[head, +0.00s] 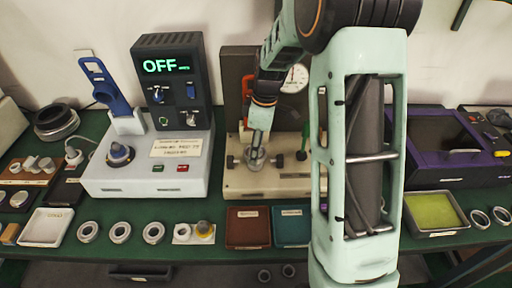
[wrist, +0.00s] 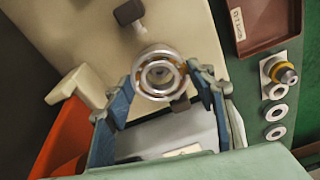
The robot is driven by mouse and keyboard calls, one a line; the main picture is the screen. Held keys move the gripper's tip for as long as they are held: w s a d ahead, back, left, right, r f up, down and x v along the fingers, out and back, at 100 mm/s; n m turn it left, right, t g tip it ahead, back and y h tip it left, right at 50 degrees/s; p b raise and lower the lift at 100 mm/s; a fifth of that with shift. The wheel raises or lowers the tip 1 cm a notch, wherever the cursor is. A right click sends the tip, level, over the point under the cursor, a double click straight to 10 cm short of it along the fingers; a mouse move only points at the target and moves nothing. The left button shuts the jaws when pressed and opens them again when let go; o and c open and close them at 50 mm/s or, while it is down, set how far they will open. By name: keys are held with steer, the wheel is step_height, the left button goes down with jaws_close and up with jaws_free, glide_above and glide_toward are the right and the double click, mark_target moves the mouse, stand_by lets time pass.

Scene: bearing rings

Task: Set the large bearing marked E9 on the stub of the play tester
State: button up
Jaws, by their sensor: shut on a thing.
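My gripper (head: 258,141) points down over the play tester (head: 284,184), a beige base with a dial gauge (head: 294,78). It is shut on a large steel bearing (head: 254,159), which also shows between the blue fingers of my gripper (wrist: 160,86) in the wrist view. There the bearing (wrist: 140,70) lies over the beige tester plate (wrist: 192,32), with a small round grey part in its bore. I cannot tell whether the bearing is around the stub or just above it. The E9 marking is not readable.
Several bearing rings (head: 120,231) lie along the front edge, with a brown tray (head: 247,228) and a teal tray (head: 291,226). A white machine (head: 150,178) with an OFF display stands left. A purple-edged box (head: 440,150) stands right. My arm hides part of the bench.

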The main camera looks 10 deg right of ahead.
steer(key=shift+f, duration=0.25)
steer(key=shift+r, duration=0.25)
steer(key=shift+r+p, duration=0.3)
steer(key=shift+r, duration=0.1)
